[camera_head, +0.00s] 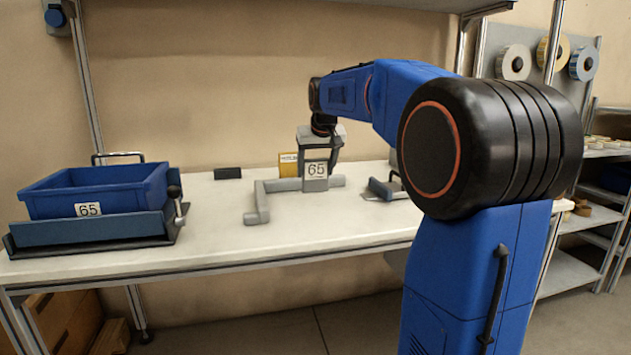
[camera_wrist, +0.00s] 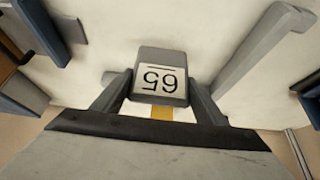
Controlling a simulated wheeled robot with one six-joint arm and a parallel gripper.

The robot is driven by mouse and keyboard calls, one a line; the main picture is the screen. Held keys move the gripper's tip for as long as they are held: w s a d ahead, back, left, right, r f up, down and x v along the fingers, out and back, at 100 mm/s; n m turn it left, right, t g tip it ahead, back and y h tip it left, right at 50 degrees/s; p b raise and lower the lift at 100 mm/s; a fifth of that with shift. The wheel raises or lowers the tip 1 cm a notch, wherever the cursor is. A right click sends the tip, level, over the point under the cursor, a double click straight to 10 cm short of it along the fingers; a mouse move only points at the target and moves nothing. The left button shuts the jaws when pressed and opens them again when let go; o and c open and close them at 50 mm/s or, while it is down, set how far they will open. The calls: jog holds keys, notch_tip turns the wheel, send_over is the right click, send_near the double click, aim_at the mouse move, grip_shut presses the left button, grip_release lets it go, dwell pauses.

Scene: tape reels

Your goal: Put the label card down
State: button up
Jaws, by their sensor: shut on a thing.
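The label card (camera_head: 316,169) is a small grey piece with a white face marked 65. It also shows in the wrist view (camera_wrist: 160,81), where the 65 is upside down. My gripper (camera_head: 318,160) is shut on it, with one finger at each side in the wrist view (camera_wrist: 158,92). The card is over the back middle of the white bench (camera_head: 340,222), by a grey angled bar (camera_head: 258,203). I cannot tell whether its lower edge touches the bench or the bar.
A blue bin (camera_head: 130,191) labelled 65 stands in a dark blue tray (camera_head: 85,234) at the left. A black block (camera_head: 228,173) and a yellow item (camera_head: 291,160) are at the back. A grey-and-blue fixture (camera_head: 386,188) is right of the card. The bench front middle is clear.

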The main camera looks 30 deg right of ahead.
aim_at(316, 176)
jog(key=shift+f, duration=1.85)
jog(key=shift+f, duration=0.1)
jog(key=o, duration=1.1)
jog(key=shift+c, duration=0.2)
jog(key=shift+r, duration=0.2)
jog(key=v, duration=1.2)
